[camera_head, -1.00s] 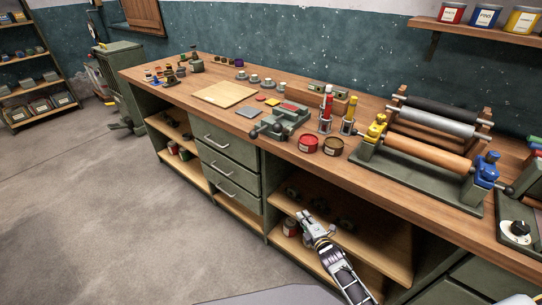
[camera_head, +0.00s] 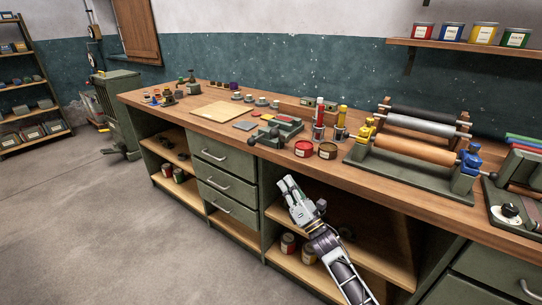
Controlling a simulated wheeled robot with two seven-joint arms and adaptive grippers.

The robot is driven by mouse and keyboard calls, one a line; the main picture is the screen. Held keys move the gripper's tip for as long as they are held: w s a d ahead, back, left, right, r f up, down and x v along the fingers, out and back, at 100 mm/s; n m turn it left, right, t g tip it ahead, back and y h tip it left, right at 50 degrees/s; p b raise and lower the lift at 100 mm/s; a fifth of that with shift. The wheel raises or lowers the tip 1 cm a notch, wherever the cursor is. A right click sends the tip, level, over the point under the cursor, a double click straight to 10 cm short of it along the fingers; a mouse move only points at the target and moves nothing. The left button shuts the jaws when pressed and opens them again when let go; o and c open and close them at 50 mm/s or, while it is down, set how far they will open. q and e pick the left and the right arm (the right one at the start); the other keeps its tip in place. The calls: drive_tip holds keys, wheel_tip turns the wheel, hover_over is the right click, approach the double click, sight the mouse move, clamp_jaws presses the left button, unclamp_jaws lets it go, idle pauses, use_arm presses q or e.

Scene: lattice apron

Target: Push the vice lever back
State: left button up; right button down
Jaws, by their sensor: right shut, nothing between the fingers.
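The green vice (camera_head: 276,130) sits at the front edge of the workbench, left of the red and brown ink tins. Its lever (camera_head: 252,138) ends in a dark knob at the vice's front left, close to the bench edge. My right gripper (camera_head: 288,184) is raised in front of the bench's open shelves, below and in front of the vice and apart from it. Its fingers are shut and hold nothing. My left gripper is not in view.
A red tin (camera_head: 303,149) and a brown tin (camera_head: 327,151) stand right of the vice. A roller press (camera_head: 414,151) stands further right. A pale board (camera_head: 218,111) lies left of the vice. The floor (camera_head: 110,230) in front of the bench is clear.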

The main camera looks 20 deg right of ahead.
sight(280, 135)
drive_tip(key=shift+w+r, duration=0.1)
drive_tip(key=shift+r, duration=0.05)
idle(0.3)
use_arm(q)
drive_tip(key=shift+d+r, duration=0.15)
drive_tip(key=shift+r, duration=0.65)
use_arm(e)
drive_tip(key=d+r+x, duration=0.2)
drive_tip(key=x, duration=1)
drive_tip(key=shift+a, duration=0.15)
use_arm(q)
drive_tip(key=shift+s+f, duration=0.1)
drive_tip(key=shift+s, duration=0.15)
use_arm(e)
drive_tip(key=shift+w+r, duration=0.1)
drive_tip(key=shift+r, duration=0.1)
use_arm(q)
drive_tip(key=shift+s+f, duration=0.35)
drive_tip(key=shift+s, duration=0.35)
use_arm(e)
drive_tip(key=shift+r+m+h, duration=0.1)
drive_tip(key=shift+m+h, duration=0.3)
